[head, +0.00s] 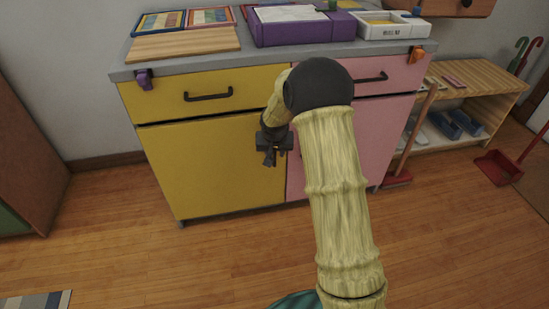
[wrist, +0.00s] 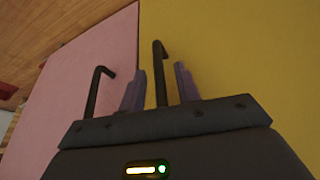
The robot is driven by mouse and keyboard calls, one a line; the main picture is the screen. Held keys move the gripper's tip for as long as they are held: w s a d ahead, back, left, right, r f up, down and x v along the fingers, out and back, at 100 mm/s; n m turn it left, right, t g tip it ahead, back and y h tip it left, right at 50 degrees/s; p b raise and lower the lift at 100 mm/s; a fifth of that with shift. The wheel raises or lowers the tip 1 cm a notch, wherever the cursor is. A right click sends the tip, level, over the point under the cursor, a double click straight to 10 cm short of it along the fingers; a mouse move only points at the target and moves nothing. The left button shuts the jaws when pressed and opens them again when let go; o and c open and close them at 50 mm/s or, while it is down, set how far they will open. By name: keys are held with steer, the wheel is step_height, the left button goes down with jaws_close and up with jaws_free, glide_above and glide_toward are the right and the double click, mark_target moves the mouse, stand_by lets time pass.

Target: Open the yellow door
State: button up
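The yellow door (head: 210,168) is the lower left front of the cabinet, and it looks closed. It fills the right of the wrist view (wrist: 250,70). Its dark bar handle (wrist: 158,60) stands near the seam with the pink door. My gripper (head: 271,153) is at the upper right of the yellow door and covers the handle in the head view. In the wrist view my gripper (wrist: 160,69) is open, with one finger to each side of the handle. I cannot tell whether either finger touches it.
The pink door (wrist: 95,50) with its own dark handle (wrist: 97,92) is just beside. A yellow drawer (head: 205,92) is above. A red broom (head: 397,180) leans at the right. The wooden floor (head: 200,260) before the yellow door is clear.

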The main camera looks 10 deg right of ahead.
steer(key=shift+w+f, duration=0.15)
steer(key=shift+f, duration=0.3)
jaws_close()
